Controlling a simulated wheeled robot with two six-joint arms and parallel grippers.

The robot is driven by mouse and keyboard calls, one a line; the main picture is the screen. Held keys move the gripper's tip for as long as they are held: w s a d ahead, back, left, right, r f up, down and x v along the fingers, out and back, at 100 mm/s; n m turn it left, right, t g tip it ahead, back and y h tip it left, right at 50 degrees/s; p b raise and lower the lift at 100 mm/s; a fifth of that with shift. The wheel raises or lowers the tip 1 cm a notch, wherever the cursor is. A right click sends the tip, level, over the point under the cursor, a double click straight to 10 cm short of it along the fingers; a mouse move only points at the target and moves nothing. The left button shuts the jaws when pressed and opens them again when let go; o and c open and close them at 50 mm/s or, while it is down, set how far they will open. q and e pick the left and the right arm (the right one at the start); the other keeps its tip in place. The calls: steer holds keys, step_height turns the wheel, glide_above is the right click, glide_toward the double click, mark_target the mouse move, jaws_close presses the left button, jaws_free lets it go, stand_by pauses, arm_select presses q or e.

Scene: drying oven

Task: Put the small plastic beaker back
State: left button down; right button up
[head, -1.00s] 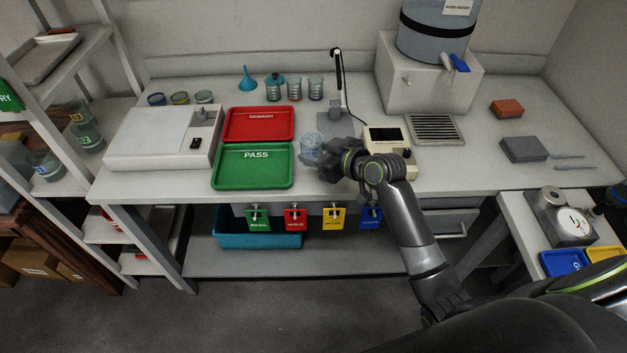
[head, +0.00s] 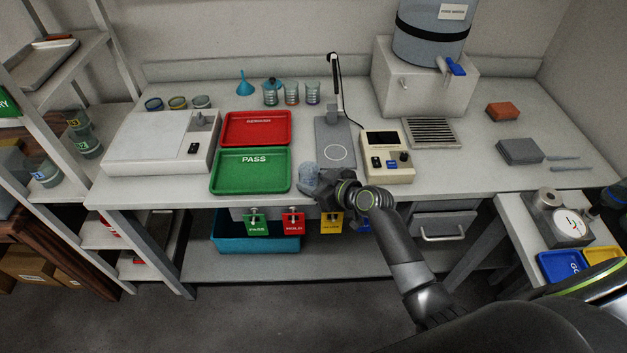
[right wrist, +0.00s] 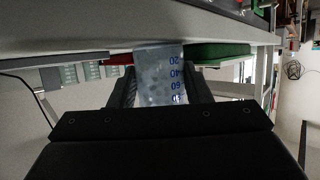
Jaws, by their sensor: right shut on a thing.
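The small clear plastic beaker (head: 309,176) is at the front edge of the bench, just right of the green PASS tray (head: 250,187). My right gripper (head: 322,188) is shut on it from the right and front. In the right wrist view the beaker (right wrist: 160,72) sits between the two dark fingers, with blue graduation marks reading 20, 40 and 60. I cannot tell whether its base touches the bench. My left gripper is not in view.
A red REWASH tray (head: 257,115) lies behind the green tray. A stand with a ringed plate (head: 337,160) and a beige control box (head: 387,142) are right of the beaker. Several beakers (head: 291,93) stand at the back. Coloured tags (head: 293,223) hang below the front edge.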

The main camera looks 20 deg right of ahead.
steer(key=o, duration=1)
steer(key=shift+o, duration=0.2)
steer(key=shift+r, duration=0.1)
steer(key=v, duration=1.2)
steer(key=shift+b, duration=0.45)
